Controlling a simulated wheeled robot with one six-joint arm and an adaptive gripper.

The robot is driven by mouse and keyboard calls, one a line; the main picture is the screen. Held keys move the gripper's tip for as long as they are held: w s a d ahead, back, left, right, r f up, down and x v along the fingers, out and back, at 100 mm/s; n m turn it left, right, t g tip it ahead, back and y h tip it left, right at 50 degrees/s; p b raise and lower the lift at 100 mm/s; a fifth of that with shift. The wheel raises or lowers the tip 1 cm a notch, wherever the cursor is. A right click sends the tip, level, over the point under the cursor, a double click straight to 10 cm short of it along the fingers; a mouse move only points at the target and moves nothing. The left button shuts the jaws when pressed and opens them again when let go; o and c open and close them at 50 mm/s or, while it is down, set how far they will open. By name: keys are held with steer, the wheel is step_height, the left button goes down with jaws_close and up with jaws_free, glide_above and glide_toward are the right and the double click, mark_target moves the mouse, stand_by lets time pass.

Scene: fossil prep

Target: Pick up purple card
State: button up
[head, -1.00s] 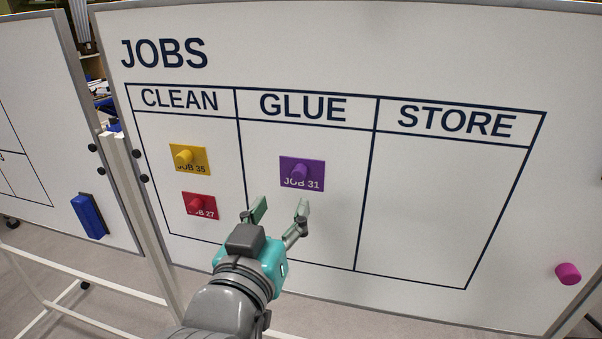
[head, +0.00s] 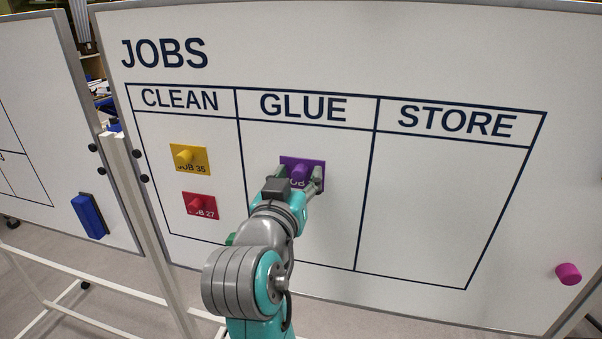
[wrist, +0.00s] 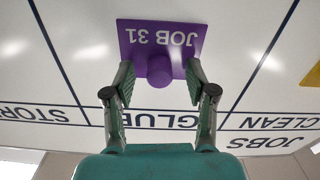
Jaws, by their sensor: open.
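The purple card (head: 288,160), marked JOB 31, is on the whiteboard in the GLUE column, with a round purple knob (head: 299,173) standing out from it. In the wrist view the card (wrist: 135,35) appears upside down, and its knob (wrist: 160,72) lies between the fingertips. My gripper (wrist: 158,75) is open, one finger on each side of the knob, with a visible gap on both sides. In the head view my gripper (head: 300,180) covers the lower part of the card.
A yellow card (head: 200,151) and a red card (head: 190,208) are in the CLEAN column. The STORE column is empty. A magenta knob (head: 568,273) sits at the board's lower right. A blue eraser (head: 89,215) is on the neighbouring board at the left.

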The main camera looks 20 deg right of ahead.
jaws_close()
steer(key=shift+r, duration=0.15)
steer(key=shift+s+a+r, duration=0.1)
steer(key=shift+s+r, duration=0.05)
steer(key=shift+r, duration=0.8)
steer(key=r, duration=0.5)
steer(key=shift+s+a, duration=0.15)
steer(key=shift+s, duration=0.05)
steer(key=v, duration=1.9)
